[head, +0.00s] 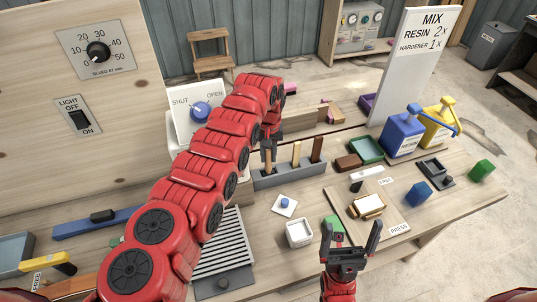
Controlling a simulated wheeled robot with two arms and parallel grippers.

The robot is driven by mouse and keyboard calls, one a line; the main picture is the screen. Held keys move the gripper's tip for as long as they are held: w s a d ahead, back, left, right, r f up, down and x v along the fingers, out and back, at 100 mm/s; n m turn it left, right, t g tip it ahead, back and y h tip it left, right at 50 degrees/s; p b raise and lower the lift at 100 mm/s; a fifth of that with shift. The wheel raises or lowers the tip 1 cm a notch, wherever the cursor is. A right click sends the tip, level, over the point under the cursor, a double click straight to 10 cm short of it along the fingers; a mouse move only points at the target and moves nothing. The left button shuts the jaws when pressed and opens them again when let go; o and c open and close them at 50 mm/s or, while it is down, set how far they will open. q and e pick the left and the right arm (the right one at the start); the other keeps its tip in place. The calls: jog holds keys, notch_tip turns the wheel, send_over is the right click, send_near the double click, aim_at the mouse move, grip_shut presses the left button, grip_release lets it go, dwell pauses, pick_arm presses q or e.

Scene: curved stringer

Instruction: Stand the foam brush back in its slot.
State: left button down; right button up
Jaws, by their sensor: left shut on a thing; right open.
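My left arm reaches across the work table from the left. Its gripper (268,142) is shut on the foam brush (267,155), over the left end of a grey slotted holder (290,176). The gripper hides most of the brush, and I cannot tell whether its lower end is in a slot or just above or behind it. Two other wooden-handled tools, a light one (296,155) and a dark one (317,149), stand upright in the holder to the right. My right gripper (350,240) is open and empty near the front, fingers pointing away.
A white cup (299,233) and a small white pad with a blue knob (285,205) lie in front of the holder. A green tray (367,150), blue pump bottle (404,134) and yellow pump bottle (440,115) stand right. A dial panel (196,105) stands behind my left arm.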

pick_arm(q)
jog(key=shift+f+b, duration=0.35)
jog(key=shift+f, duration=0.1)
jog(key=shift+c, duration=0.2)
grip_release()
notch_tip(320, 180, up, 4)
jog(key=p, duration=0.2)
jog(key=shift+r+p, duration=0.25)
jog(key=shift+p, duration=0.15)
notch_tip(320, 180, up, 2)
jog(key=shift+r, duration=1.35)
